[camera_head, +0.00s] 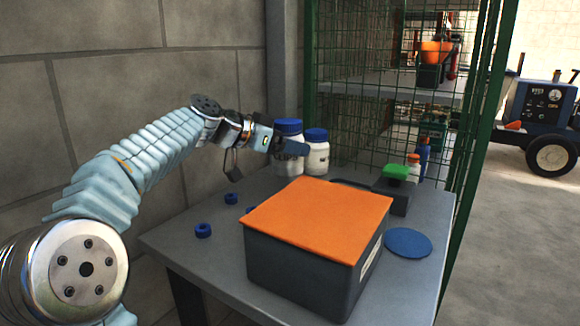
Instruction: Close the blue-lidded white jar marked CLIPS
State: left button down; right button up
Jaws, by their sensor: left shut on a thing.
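Two white jars with blue lids stand close together at the back of the grey table. The larger left jar (288,166) has its lid on top, and the smaller right jar (319,160) also has a blue lid on. I cannot read a CLIPS marking on either. My left gripper (291,147) reaches in from the left, its fingers crossing the left jar just below its lid. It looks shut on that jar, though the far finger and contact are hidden. My right gripper is not in view.
A dark box with an orange lid (318,218) fills the table's front middle. Blue rings (203,230) lie left of it. Green wire mesh stands behind.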

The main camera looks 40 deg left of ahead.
pick_arm(q)
jog(key=shift+w+a+f, duration=0.2)
jog(key=shift+w+f, duration=0.35)
jog(key=shift+f, duration=0.1)
jog(key=shift+f, duration=0.1)
jog(key=shift+w+a+f+b, duration=0.1)
jog(key=shift+w+f+b, duration=0.1)
jog(key=shift+f, duration=0.75)
jog(key=shift+w+f+b, duration=0.2)
jog(key=shift+f, duration=0.75)
jog(key=shift+f, duration=0.1)
jog(key=shift+f+b, duration=0.15)
jog(key=shift+b, duration=0.15)
grip_release()
jog(key=shift+r, duration=0.2)
